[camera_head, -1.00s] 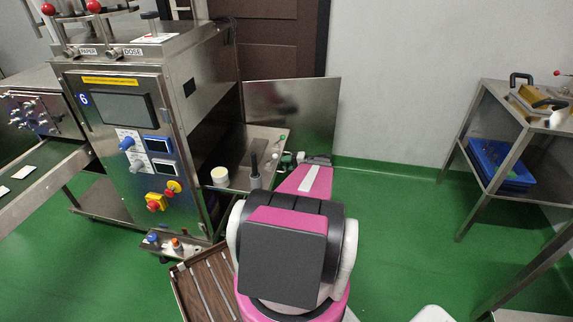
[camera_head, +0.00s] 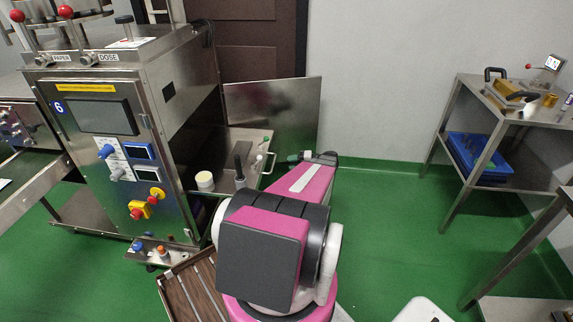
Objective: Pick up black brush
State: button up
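I cannot pick out a black brush for certain. A small dark elongated item (camera_head: 522,97) lies among the tools on the upper shelf of the steel stand at the right, too small to identify. Another dark upright piece (camera_head: 240,163) stands on the machine's side tray at the centre left. My pink and black arm reaches away from me in the middle of the picture.
The steel stand (camera_head: 466,133) holds a blue crate (camera_head: 475,163) on its lower shelf. Machine 6 (camera_head: 105,165) fills the left, with a white round tub (camera_head: 204,180) on its side tray. Another steel table (camera_head: 535,245) is at the lower right. Green floor (camera_head: 395,225) lies open between.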

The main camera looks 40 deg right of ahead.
aim_at(238, 162)
jog(key=k+l, duration=0.35)
jog(key=l, duration=0.2)
jog(key=k+l, duration=0.35)
jog(key=l, duration=0.15)
